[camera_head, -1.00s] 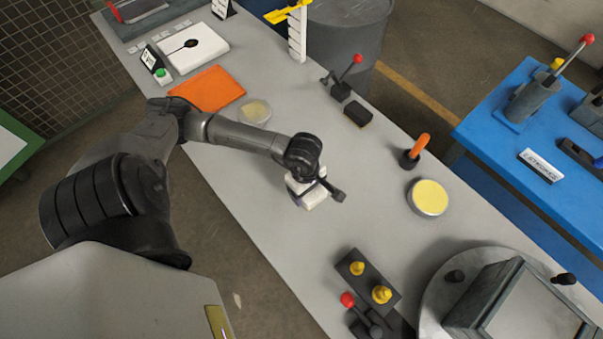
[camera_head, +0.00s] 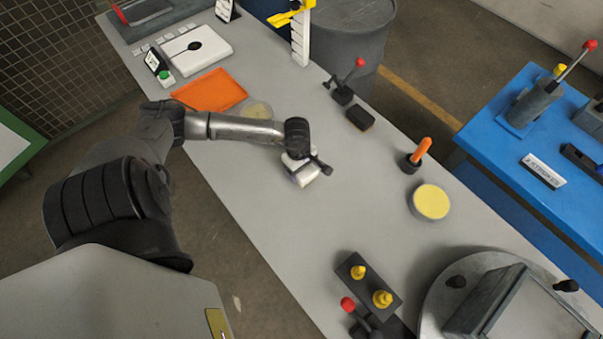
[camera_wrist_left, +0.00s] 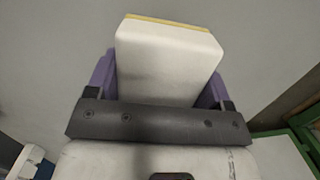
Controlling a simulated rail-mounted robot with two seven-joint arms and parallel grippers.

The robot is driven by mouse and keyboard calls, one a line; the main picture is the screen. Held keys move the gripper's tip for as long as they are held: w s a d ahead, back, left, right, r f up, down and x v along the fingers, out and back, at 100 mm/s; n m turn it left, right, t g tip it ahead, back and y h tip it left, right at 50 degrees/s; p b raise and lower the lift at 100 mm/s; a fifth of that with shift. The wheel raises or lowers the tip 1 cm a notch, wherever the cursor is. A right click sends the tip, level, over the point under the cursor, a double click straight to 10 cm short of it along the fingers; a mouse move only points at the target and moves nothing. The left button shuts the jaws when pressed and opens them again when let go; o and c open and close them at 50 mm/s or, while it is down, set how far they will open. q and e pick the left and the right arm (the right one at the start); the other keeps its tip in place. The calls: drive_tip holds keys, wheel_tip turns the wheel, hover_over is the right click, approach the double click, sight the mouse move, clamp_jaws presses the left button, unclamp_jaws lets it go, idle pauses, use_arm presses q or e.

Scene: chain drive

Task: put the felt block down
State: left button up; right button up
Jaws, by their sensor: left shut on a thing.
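The felt block (camera_wrist_left: 168,60) is pale with a thin yellow layer along its far edge. In the left wrist view it sits between the two purple fingers of my left gripper (camera_wrist_left: 157,82), which is shut on it. In the head view my left gripper (camera_head: 304,174) is over the middle of the grey bench, near its left half. There the block is hard to tell from the white hand, and I cannot tell whether it touches the bench. My right gripper is in neither view.
On the grey bench (camera_head: 265,215), an orange mat (camera_head: 210,90) and a pale round dish (camera_head: 257,111) lie beyond my gripper. A dark block (camera_head: 360,117), an orange-handled tool (camera_head: 420,151) and a yellow-topped disc (camera_head: 431,202) are to the right. Bare bench lies nearer.

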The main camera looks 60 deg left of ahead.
sight(302, 175)
use_arm(q)
wheel_tip(302, 175, down, 4)
drive_tip(key=shift+d+r, duration=0.1)
drive_tip(key=shift+r, duration=0.15)
drive_tip(key=shift+f, duration=0.15)
drive_tip(key=o, duration=0.9)
